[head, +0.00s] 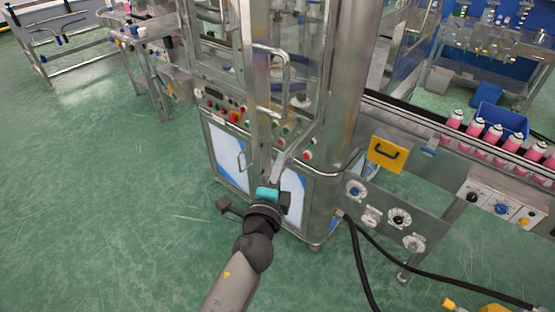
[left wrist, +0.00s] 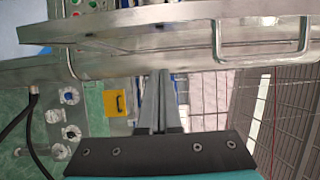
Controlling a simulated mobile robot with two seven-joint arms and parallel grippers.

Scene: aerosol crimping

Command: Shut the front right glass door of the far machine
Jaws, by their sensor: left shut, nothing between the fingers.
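The far machine (head: 345,100) is a tall steel cabinet with glass panels above and a control panel below. Its front right glass door (head: 257,100) stands open, swung out toward me, with a bent metal handle (head: 288,72). In the left wrist view the door's steel frame (left wrist: 150,35) crosses the upper part, with the handle (left wrist: 262,52) at right. My left gripper (head: 277,172) is at the lower end of the door frame. Its shut fingers (left wrist: 160,78) are empty and point at the frame; I cannot tell whether they touch it. My right gripper is out of view.
A conveyor with pink cans (head: 495,134) and a blue bin (head: 502,118) runs off to the right. A yellow handled panel (head: 388,153) and control knobs (head: 399,217) sit beside the machine. Black cables (head: 362,265) lie at lower right. Green floor (head: 110,190) is clear at left.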

